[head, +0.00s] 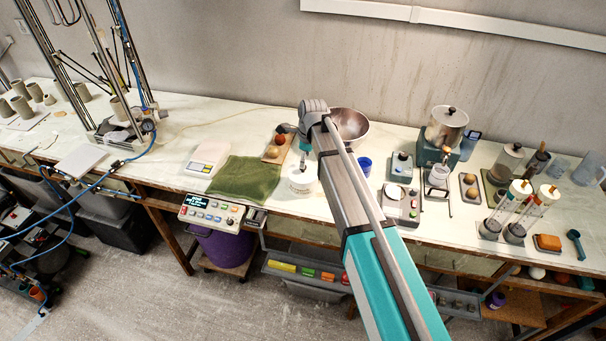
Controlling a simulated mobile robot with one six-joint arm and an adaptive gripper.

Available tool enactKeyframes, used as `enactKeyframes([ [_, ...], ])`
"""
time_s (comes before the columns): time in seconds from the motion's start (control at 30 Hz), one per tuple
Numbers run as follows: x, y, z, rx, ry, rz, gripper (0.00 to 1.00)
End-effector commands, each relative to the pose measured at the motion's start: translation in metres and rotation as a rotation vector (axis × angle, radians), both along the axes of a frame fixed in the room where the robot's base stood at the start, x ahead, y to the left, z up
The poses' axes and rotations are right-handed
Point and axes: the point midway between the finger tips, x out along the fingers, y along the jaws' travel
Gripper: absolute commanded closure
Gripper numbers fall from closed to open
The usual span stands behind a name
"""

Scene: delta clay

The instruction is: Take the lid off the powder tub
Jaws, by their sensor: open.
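The powder tub (301,188) is a small white round tub on the bench, just right of the green cloth. Its top looks white, but the lid's edge is too small to make out. My gripper (302,163) points down right above the tub, at the end of my arm. It is small and partly hidden in this view. It looks open, with nothing seen in it. I cannot tell whether the fingertips touch the lid. My arm covers the bench just right of the tub.
A green cloth (246,178) lies left of the tub. A wooden board (274,153) with round pieces and a metal bowl (349,127) stand behind. A purple-blue cup (364,166) stands to the right. A control box (211,212) sits at the front edge.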

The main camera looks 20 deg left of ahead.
Motion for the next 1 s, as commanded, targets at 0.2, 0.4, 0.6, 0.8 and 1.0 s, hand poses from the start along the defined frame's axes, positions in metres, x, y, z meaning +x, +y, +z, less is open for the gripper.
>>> enactKeyframes([
  [0.2,-0.003,0.003,-0.022,0.0,0.0,0.0,0.23],
  [0.4,-0.003,0.005,-0.035,-0.001,0.0,0.0,0.23],
  [0.6,-0.003,0.006,-0.04,-0.001,0.001,0.001,0.23],
  [0.8,-0.003,0.006,-0.039,-0.001,0.001,0.001,0.23],
  [1.0,-0.003,0.005,-0.039,-0.001,0.001,0.001,0.23],
])
